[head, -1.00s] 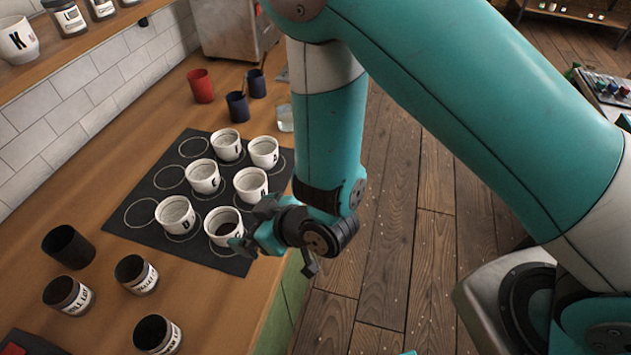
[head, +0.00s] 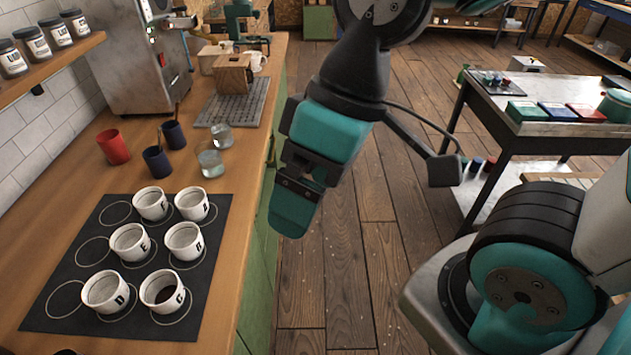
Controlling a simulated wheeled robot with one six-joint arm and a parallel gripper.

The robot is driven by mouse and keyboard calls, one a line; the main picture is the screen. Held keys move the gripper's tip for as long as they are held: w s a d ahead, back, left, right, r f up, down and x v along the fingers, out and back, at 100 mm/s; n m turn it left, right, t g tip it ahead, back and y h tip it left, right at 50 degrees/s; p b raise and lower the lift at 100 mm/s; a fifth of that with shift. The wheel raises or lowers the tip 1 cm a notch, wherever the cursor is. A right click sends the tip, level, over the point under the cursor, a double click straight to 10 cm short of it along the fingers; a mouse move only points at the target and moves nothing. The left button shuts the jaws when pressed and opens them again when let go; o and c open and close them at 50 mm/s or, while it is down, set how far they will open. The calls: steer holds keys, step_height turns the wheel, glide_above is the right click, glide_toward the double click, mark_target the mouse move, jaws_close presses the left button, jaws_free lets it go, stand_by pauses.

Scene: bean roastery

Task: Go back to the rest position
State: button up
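My gripper (head: 294,212) hangs over the wooden floor, just right of the counter's edge, well clear of the cups. Its fingers point down and are seen edge-on, so I cannot tell whether they are open or shut. I see nothing hanging from it. White lettered cups stand upright on a black mat (head: 45,318) with printed circles, in two columns of three. The front right cup (head: 162,291) holds something dark. The front left cup (head: 105,291) stands beside it. Several circles on the mat's left side are empty.
A red cup (head: 113,147), dark blue cups (head: 157,162) and glasses (head: 210,160) stand behind the mat. A wooden box (head: 233,74) sits on a grey grid tray (head: 238,107) farther back. A table (head: 545,128) stands at right. Floor between counter and table is open.

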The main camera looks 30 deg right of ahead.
step_height(320, 180, down, 4)
steer(key=b, duration=0.4)
steer(key=shift+s+d, duration=0.1)
steer(key=shift+s, duration=0.05)
stand_by(0.7)
